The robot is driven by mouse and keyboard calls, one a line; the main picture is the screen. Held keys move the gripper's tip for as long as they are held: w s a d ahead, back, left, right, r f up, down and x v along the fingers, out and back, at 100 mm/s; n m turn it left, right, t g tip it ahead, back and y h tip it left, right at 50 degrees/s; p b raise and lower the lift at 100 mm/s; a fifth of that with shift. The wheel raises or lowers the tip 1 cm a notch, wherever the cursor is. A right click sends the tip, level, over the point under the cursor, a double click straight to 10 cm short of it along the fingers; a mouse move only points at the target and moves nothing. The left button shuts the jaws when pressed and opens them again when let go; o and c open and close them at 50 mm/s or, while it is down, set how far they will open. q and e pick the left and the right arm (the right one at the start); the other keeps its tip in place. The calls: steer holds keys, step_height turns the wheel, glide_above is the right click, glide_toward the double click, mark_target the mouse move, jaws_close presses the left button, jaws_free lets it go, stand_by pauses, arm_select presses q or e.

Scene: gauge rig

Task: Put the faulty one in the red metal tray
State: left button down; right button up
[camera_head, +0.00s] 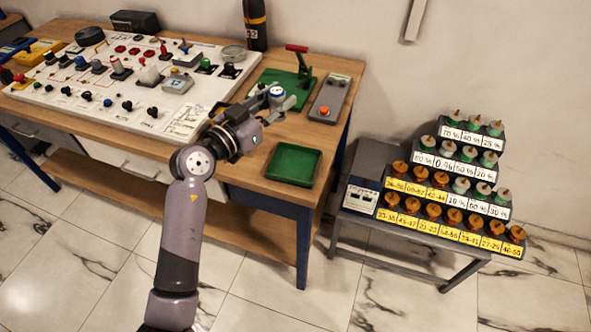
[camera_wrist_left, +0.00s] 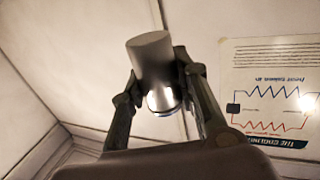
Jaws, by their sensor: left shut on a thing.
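My left gripper (camera_head: 279,99) is over the right part of the wooden workbench, shut on a small part. In the left wrist view this part is a grey cylinder (camera_wrist_left: 152,58) with a pale, shiny lower end, between the two fingers (camera_wrist_left: 158,95). An empty green tray (camera_head: 294,164) lies at the bench's front right corner, nearer than the gripper. I see no red tray. Whether the held part is faulty cannot be told. My right gripper is not in view.
A green press with a red handle (camera_head: 297,48) and a grey box with an orange button (camera_head: 328,98) stand near the gripper. A white control panel (camera_head: 130,85) fills the bench's left. A stepped rack (camera_head: 455,180) of labelled orange and green-white parts stands right.

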arm_select(q)
step_height(320, 180, down, 8)
steer(key=b, duration=0.6)
glide_above(280, 172)
step_height(280, 172, down, 7)
steer(key=shift+w+r, duration=0.1)
steer(key=shift+r, duration=0.1)
steer(key=shift+f, duration=0.4)
step_height(280, 172, down, 4)
steer(key=b, duration=0.3)
steer(key=shift+r, duration=0.15)
steer(key=shift+f, duration=0.3)
steer(key=c, duration=1.7)
jaws_free()
steer(key=o, duration=0.4)
steer(key=shift+d+f, duration=0.1)
steer(key=shift+o, duration=0.3)
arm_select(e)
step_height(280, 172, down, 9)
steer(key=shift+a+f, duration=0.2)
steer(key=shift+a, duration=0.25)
